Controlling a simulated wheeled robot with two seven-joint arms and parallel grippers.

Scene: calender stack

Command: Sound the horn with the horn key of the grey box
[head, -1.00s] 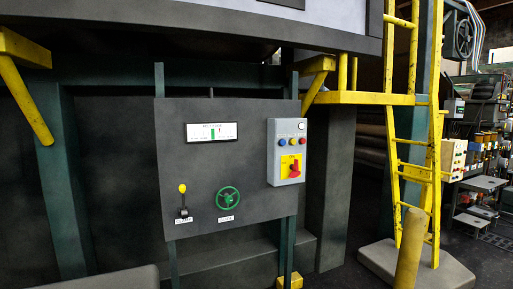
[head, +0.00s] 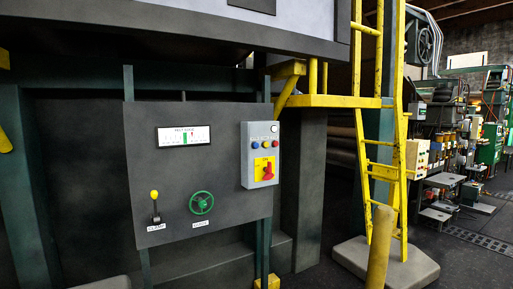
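A grey box (head: 247,155) is mounted at the right of a dark panel (head: 158,180). It has a row of small round buttons (head: 265,145), blue, yellow and red-blue in tone, under small lettering too small to read. A white round button or lamp (head: 274,128) sits at its upper right. Below is a red rotary switch (head: 267,171) on a yellow plate. I cannot tell which control is the horn key. Neither of my grippers is in view.
A yellow ladder (head: 400,150) and a yellow post (head: 379,248) stand to the right. Dark floor (head: 470,270) is open at the far right.

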